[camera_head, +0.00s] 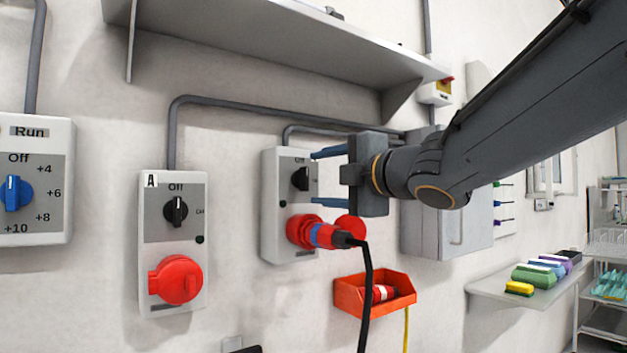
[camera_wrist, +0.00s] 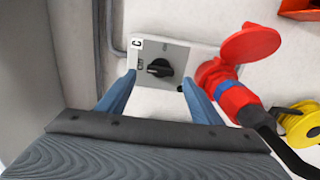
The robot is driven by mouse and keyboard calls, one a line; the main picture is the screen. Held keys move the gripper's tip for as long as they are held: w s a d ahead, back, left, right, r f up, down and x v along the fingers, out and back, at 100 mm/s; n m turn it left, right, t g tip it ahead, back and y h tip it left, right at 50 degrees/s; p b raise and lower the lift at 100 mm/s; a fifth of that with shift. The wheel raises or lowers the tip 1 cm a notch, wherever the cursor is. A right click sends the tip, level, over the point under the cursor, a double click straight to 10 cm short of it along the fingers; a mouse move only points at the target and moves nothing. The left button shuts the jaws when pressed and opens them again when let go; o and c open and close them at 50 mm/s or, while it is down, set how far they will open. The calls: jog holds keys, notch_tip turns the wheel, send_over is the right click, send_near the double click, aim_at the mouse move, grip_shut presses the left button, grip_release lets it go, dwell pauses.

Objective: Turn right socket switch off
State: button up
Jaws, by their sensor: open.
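The right socket box (camera_head: 270,215) is a light grey wall unit with a darker panel, and it shows a "C" label in the wrist view (camera_wrist: 175,50). Its black rotary switch (camera_head: 300,179) also shows in the wrist view (camera_wrist: 160,68); I cannot tell its exact setting. Below the switch a red-and-blue plug (camera_head: 325,236) with a black cable sits in the red socket, its red lid (camera_wrist: 250,42) raised. My gripper (camera_head: 313,177) points at the switch. Its blue fingers are open, one on either side of the switch, apparently a little in front of it, with nothing held.
Left of it stands socket box A (camera_head: 173,215) with its own switch and red cover. A grey shelf (camera_head: 270,40) juts out above. A red bin (camera_head: 350,300) hangs below right, and the black cable (camera_head: 367,290) drops past it.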

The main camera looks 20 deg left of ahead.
jog(key=shift+v, duration=1.4)
jog(key=w+d+f+m+t+h+p, duration=0.2)
jog(key=w+d+f+m+h, duration=0.45)
jog(key=d+f+m, duration=0.35)
jog(key=s+d+f+m+g+h+p, duration=0.1)
jog(key=s+d+f+m+g+h, duration=0.2)
jog(key=d+f, duration=0.5)
jog(key=s+d+f+m+g+h+p, duration=0.1)
jog(key=d+f+m+h, duration=0.2)
jog(key=d+f+m, duration=0.5)
jog(key=s+d+f+m+g, duration=0.2)
jog(key=s+f+g, duration=0.1)
jog(key=s+f, duration=0.2)
jog(key=s+d+f+m+g+h+p, duration=0.1)
jog(key=s+d+f+m+g, duration=0.1)
jog(key=s+f, duration=0.4)
jog(key=s+d+f+m+g+p, duration=0.1)
jog(key=s+d+f+m+g, duration=0.1)
jog(key=s+f, duration=0.4)
jog(key=s+m+g, duration=0.1)
jog(key=s+g, duration=0.1)
jog(key=s, duration=0.3)
jog(key=shift+s+g, duration=0.3)
jog(key=shift+s, duration=0.05)
jog(key=shift+d, duration=0.15)
